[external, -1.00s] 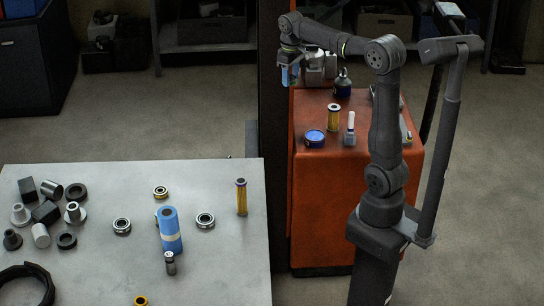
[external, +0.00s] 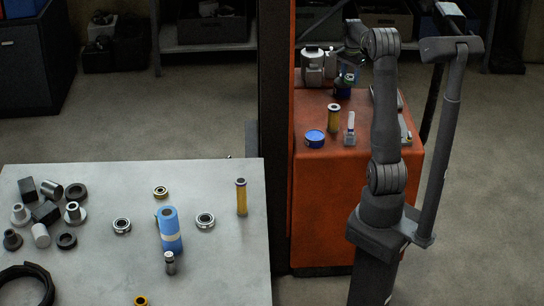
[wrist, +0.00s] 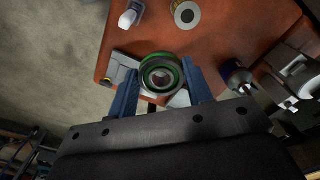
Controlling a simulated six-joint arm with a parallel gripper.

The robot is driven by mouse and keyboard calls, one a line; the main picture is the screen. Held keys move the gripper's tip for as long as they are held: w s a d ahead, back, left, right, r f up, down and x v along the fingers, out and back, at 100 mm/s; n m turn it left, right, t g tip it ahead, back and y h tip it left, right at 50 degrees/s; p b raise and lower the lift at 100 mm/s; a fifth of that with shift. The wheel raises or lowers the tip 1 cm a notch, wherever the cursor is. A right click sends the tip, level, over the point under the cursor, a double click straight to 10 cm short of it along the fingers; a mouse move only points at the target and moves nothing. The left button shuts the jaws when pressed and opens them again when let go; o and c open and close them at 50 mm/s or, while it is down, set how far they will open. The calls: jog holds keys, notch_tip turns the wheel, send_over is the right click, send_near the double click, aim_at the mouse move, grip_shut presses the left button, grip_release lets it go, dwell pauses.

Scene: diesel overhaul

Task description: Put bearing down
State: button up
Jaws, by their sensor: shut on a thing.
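A round bearing (wrist: 162,76) with a green ring sits between the two blue fingers of my gripper (wrist: 161,84) in the wrist view. The gripper is shut on it. The bearing is above the orange cabinet top (wrist: 222,40); its height over the surface is hard to judge. In the external view my gripper (external: 349,76) is over the back part of the orange cabinet (external: 345,190), near the grey machine (external: 314,66). The bearing is small and partly hidden there.
The grey table (external: 100,185) at left holds more bearings (external: 205,220), a blue cylinder (external: 170,230) and several metal parts.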

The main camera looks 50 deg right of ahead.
jog(key=s+d+f+m, duration=0.3)
jog(key=d+f+m, duration=0.4)
jog(key=d+m, duration=0.1)
jog(key=s+d+f+m, duration=0.4)
jog(key=d+f+m, duration=0.3)
jog(key=d, duration=0.1)
send_over(356, 116)
notch_tip(356, 116, down, 7)
jog(key=shift+s+r, duration=0.1)
jog(key=shift+s, duration=0.05)
jog(key=shift+f, duration=2.05)
jog(key=shift+f, duration=0.2)
jog(key=o, duration=1.1)
